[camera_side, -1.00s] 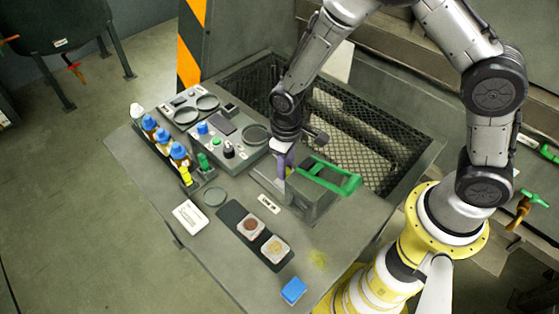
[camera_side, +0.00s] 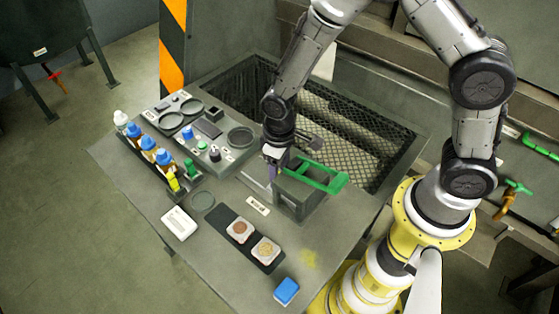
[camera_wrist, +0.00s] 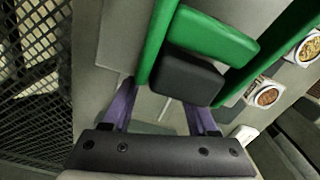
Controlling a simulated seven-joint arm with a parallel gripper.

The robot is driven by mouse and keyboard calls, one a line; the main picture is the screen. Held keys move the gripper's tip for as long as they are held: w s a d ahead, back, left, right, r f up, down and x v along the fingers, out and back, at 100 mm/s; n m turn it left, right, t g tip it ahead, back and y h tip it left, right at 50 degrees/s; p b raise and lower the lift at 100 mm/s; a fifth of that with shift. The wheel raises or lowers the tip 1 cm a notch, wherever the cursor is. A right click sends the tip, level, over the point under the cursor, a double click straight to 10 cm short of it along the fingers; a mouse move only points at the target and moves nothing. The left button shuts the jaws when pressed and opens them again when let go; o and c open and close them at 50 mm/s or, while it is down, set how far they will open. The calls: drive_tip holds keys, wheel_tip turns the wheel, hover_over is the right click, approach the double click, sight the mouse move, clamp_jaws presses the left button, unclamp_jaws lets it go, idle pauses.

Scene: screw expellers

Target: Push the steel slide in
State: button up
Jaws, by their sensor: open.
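A grey press-like box (camera_side: 302,198) with a green frame handle (camera_side: 318,176) stands at the table's edge beside the mesh-floored pit. The steel slide is hard to make out. A flat grey metal surface with a pale line (camera_wrist: 165,108) lies beyond and between my fingertips in the wrist view and may be part of it. My gripper (camera_side: 272,172) points down at the box's left end; it also shows in the wrist view (camera_wrist: 162,112). Its two purple fingers are spread with nothing gripped. In the wrist view the green handle (camera_wrist: 215,40) and a dark block (camera_wrist: 188,75) lie just ahead of the fingers. Contact cannot be told.
Several bottles (camera_side: 148,143) stand in a rack at the left. A panel with round dishes (camera_side: 240,137) lies behind. A dark strip with two sample cards (camera_side: 239,231), a white box (camera_side: 180,222) and a blue block (camera_side: 286,291) lie in front. The mesh pit (camera_side: 350,150) is behind the handle.

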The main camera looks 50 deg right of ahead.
wheel_tip(320, 180, up, 14)
drive_tip(key=shift+f, duration=0.2)
idle(0.4)
drive_tip(key=s+d+r+m+t, duration=0.1)
drive_tip(key=s+d+r+t, duration=0.15)
drive_tip(key=r, duration=0.35)
drive_tip(key=s+d+r+m+t, duration=0.1)
drive_tip(key=s+d+r, duration=0.1)
drive_tip(key=d+r, duration=0.3)
drive_tip(key=s+d+r+m+t, duration=0.1)
drive_tip(key=s+d+r+t, duration=0.1)
drive_tip(key=s, duration=1)
drive_tip(key=shift+s+d, duration=0.35)
drive_tip(key=shift+d, duration=0.4)
idle(0.3)
